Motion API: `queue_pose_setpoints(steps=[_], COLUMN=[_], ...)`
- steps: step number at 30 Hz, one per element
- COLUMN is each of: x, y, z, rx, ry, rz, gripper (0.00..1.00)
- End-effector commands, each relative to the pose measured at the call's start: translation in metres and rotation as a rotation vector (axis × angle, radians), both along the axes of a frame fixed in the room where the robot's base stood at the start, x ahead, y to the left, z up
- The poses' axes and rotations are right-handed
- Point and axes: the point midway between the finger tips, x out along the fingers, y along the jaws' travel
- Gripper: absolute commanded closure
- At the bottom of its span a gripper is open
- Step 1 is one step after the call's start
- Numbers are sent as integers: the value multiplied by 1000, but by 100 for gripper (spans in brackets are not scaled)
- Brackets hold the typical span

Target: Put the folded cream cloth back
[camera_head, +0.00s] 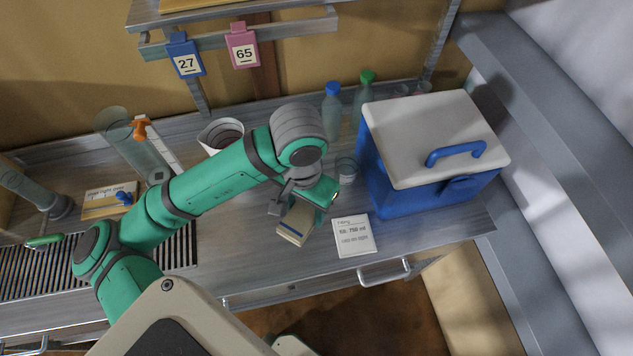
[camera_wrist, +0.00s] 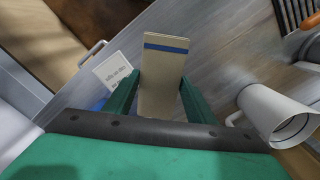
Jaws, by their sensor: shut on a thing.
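The folded cream cloth (camera_head: 296,222) has a blue stripe near one end. It hangs from my gripper (camera_head: 302,200) above the grey worktop, near the front edge. In the wrist view the cloth (camera_wrist: 163,78) sits between the two green fingers of my gripper (camera_wrist: 160,95), with its striped end pointing away. The gripper is shut on the cloth. I cannot tell how high it is above the worktop.
A white printed card (camera_head: 354,236) lies to the right of the cloth. A blue cooler (camera_head: 421,175) with a white lid stands farther right. A white jug (camera_head: 221,134), a small glass (camera_head: 346,169) and bottles (camera_head: 331,112) stand behind. A drain grate (camera_head: 38,272) is at left.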

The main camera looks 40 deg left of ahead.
Motion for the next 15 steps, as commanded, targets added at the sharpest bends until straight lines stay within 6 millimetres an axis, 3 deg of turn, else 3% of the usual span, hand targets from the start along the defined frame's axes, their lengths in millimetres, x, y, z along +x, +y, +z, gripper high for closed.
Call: queue_pose_setpoints(steps=[11,15], x=[68,83], y=[41,51], z=[-36,-61], rx=[2,0], ry=[3,3], rz=[1,3], gripper=[68,68])
